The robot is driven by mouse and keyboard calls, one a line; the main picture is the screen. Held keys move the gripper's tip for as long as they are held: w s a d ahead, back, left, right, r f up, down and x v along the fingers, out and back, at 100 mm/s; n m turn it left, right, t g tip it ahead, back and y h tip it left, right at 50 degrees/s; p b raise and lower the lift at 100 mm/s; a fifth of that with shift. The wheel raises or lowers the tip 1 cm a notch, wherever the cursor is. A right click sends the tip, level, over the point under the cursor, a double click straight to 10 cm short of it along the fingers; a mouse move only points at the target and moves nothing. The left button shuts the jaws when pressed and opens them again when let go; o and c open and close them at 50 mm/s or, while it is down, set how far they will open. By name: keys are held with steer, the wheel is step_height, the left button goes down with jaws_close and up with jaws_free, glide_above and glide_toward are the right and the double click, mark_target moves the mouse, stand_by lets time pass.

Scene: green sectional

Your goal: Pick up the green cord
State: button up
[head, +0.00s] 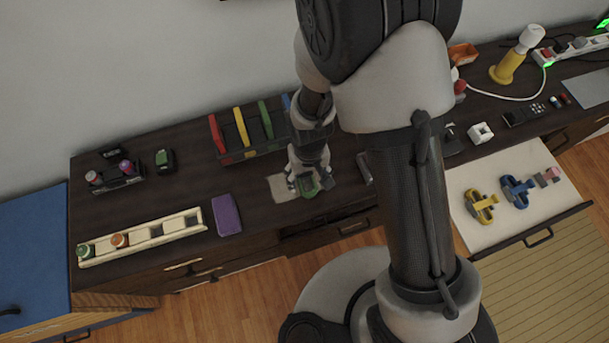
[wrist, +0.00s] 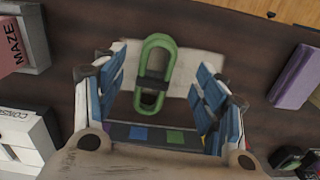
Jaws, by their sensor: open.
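The green cord (wrist: 165,45) is a bundled loop with a dark band around its middle. It lies on a pale square mat (wrist: 207,63) on the dark tabletop. In the wrist view my gripper (wrist: 158,85) is open, with its fingers on either side of the cord and apart from it. In the head view my gripper (head: 304,184) is over the pale mat (head: 282,188), and the cord (head: 308,188) shows partly between and below the fingers. I cannot tell the exact height of the fingertips above the mat.
A rack of coloured upright pieces (head: 244,137) stands behind the gripper. A purple block (head: 227,215) and a cream tray (head: 142,238) with round pieces are to the left. An open drawer (head: 520,228) at right holds yellow and blue items.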

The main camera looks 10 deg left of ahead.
mark_target(308, 185)
steer(key=shift+w+f+b, duration=0.15)
steer(key=shift+f+b, duration=1.1)
steer(key=shift+f, duration=1.8)
steer(key=shift+r, duration=0.1)
steer(key=shift+c, duration=0.4)
steer(key=c, duration=1.1)
